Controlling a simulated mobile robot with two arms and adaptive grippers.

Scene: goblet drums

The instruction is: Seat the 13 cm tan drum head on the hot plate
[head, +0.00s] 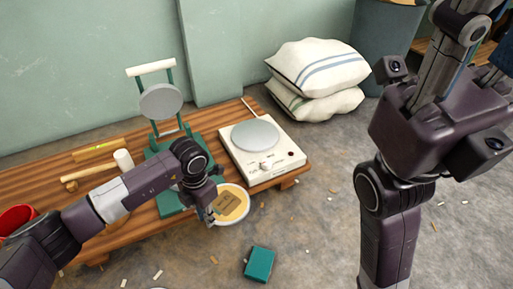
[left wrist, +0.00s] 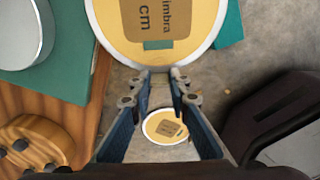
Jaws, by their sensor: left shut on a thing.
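The tan drum head (head: 233,203) is a flat disc with a white rim and a brown label. It is beyond the front edge of the bench, in front of the hot plate. My left gripper (head: 212,216) is shut on its near rim; the fingertips (left wrist: 160,73) pinch the rim in the left wrist view. The label on the drum head (left wrist: 158,18) there shows "cm", but its number is cut off. The hot plate (head: 283,164) is a white box with a bare grey round plate (head: 255,135) on top. My right gripper is out of view.
A green press (head: 168,207) with a grey disc stands left of the hot plate on the wooden bench (head: 120,217). A mallet (head: 97,170) lies further left. A teal block (head: 260,263) is on the floor. A smaller tan disc (left wrist: 165,127) lies below my left fingers. Striped sacks (head: 318,65) lie behind.

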